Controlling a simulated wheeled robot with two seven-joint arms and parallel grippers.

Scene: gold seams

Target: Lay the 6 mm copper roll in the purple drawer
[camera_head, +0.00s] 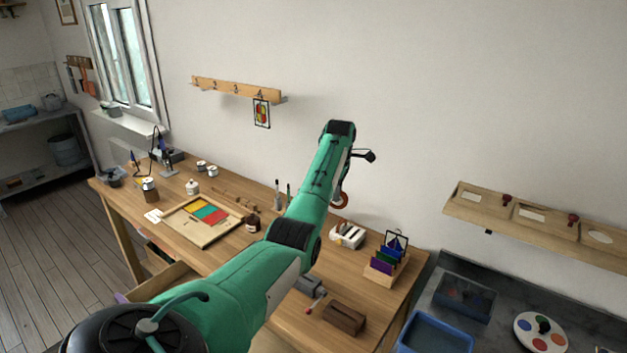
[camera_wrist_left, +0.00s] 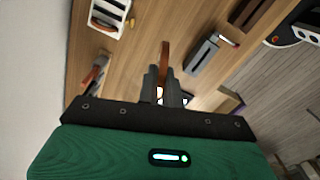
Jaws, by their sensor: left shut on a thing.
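The copper roll (camera_head: 340,200) shows in the head view as a small orange-brown ring beside my raised green left arm. In the left wrist view the copper roll (camera_wrist_left: 165,56) is seen edge-on, upright between the fingertips. My left gripper (camera_wrist_left: 164,82) is shut on it, above the workbench. In the head view the fingers are mostly hidden behind my arm. A pulled-out drawer (camera_head: 160,284) shows at the bench's front left, with a purple edge (camera_head: 122,297) partly behind my arm. My right gripper is not in view.
The wooden workbench (camera_head: 268,208) holds a tray with coloured panels (camera_head: 202,221), a brown bottle (camera_head: 253,222), a white rack (camera_head: 347,236), a card stand (camera_head: 385,268) and a dark brown block (camera_head: 344,317). Blue bins (camera_head: 435,335) stand at right. A wall shelf (camera_head: 535,220) hangs above them.

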